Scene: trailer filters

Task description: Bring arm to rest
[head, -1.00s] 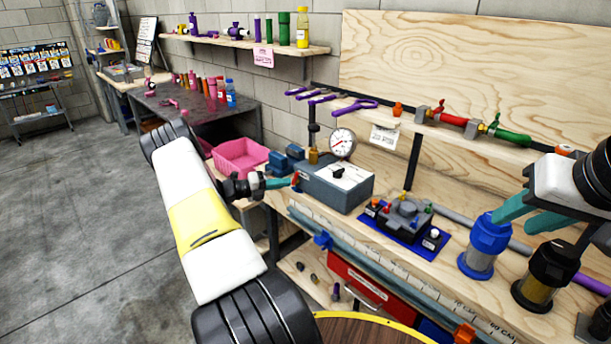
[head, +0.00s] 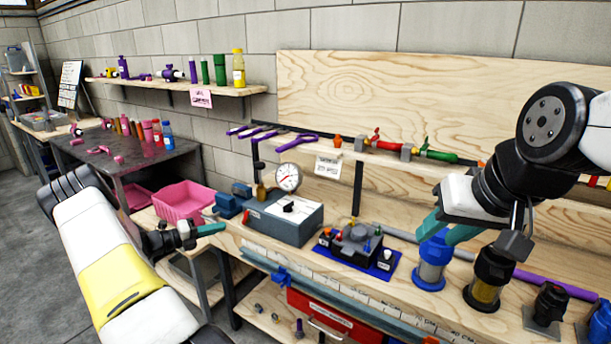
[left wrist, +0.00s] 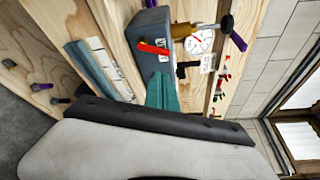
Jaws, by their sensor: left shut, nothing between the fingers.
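My left gripper (head: 222,229) is in front of the bench, to the left of the grey box with the gauge; its teal fingers are together and empty. In the left wrist view its fingers (left wrist: 162,88) point toward the grey box (left wrist: 148,28). The white and yellow left arm comes in from the lower left. My right gripper (head: 447,230) has its teal fingers apart at the blue-topped filter (head: 431,268), which stands on the bench. I cannot tell whether they grip its blue cap.
The grey box (head: 283,222) with a round gauge (head: 288,177) stands on the bench edge. A pink bin (head: 184,204) lies behind my left gripper. A blue mat (head: 385,264) with small parts and a black-topped filter (head: 490,275) are further right. Open floor lies at left.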

